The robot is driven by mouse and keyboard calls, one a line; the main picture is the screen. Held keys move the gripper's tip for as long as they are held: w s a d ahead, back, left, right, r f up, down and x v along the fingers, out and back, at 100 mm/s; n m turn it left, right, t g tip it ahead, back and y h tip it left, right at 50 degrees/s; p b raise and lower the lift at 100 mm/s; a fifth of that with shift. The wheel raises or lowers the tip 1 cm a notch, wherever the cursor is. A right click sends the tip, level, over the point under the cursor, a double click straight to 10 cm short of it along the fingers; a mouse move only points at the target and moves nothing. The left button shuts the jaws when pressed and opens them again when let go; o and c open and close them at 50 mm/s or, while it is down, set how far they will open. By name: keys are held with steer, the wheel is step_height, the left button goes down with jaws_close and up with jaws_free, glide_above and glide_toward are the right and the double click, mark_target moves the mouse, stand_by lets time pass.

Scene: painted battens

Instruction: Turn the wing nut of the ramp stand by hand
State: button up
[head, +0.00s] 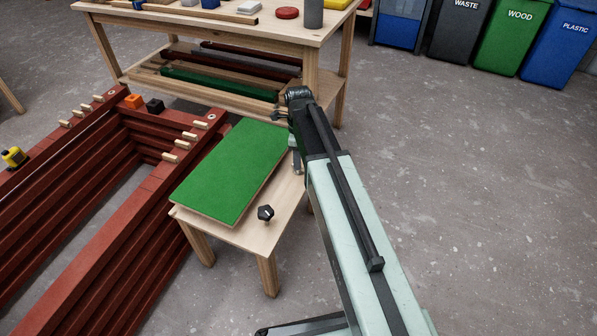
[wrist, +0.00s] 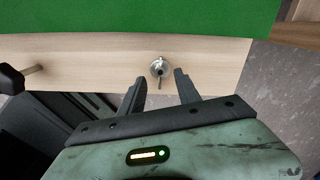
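The ramp stand (head: 262,236) is a low pale wooden stand with a green board (head: 228,170) on top. The wing nut (wrist: 158,67) is a small metal piece on the stand's pale wooden strip, in the wrist view. One wing points toward my gripper (wrist: 160,77). My gripper is open, its two dark fingertips on either side of the wing nut with gaps visible. I cannot tell its exact height over the wood. In the head view my arm hides the wing nut, and my gripper (head: 297,160) shows only partly at the stand's right edge.
A black knob (head: 265,212) sits on the stand's front part; it also shows at the left of the wrist view (wrist: 12,78). Stacked red battens (head: 118,215) stand left of the stand. A workbench (head: 225,25) is behind. Floor at the right is clear up to the bins (head: 510,35).

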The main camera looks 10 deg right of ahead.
step_height(320, 180, down, 4)
steer(key=b, duration=0.2)
steer(key=shift+b, duration=0.3)
steer(key=shift+r, duration=0.2)
jaws_close()
